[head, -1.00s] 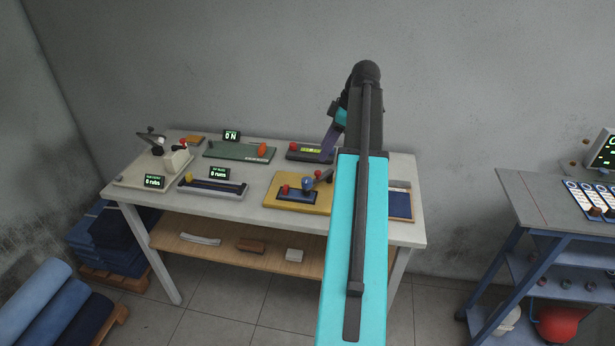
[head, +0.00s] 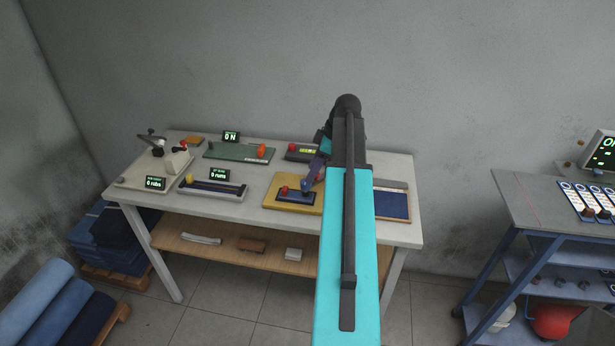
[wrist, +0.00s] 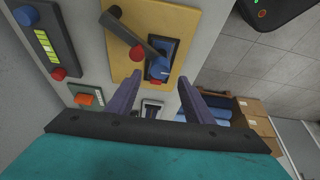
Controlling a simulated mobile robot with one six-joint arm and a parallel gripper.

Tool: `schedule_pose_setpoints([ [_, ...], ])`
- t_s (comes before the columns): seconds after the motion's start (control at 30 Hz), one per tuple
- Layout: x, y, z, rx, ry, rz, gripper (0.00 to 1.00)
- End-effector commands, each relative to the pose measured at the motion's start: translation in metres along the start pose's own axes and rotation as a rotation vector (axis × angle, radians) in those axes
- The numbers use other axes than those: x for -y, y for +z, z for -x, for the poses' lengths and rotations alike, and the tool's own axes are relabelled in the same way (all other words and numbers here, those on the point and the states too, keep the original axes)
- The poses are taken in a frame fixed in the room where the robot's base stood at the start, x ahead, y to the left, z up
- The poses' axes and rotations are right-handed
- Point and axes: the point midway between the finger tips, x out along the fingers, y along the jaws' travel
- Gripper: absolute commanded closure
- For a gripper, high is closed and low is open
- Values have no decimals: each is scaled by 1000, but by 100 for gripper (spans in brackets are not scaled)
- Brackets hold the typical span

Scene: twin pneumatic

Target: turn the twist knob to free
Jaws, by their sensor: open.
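The yellow board (head: 275,204) lies on the table and carries a dark blue plate (head: 290,198) with a red knob (head: 284,190). My gripper (head: 307,189) points down over the board. In the wrist view my gripper (wrist: 159,78) is open, its purple fingers spread to either side of the blue knob. I cannot tell whether they touch it. My arm hides the board's right part in the head view.
A blue panel (head: 392,205) lies right of my arm. A green board (head: 238,151), a slider device (head: 212,190) and a rubbing device (head: 152,172) stand to the left. A device with a yellow-green display (head: 300,152) is behind. Bare white tabletop lies between them.

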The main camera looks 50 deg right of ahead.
Motion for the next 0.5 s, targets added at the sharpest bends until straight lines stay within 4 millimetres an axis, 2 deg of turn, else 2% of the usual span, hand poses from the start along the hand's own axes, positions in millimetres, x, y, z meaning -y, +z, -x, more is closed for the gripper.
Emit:
schedule_pose_setpoints([
  [0.5,0,-1,-43,0,-1,2,53],
])
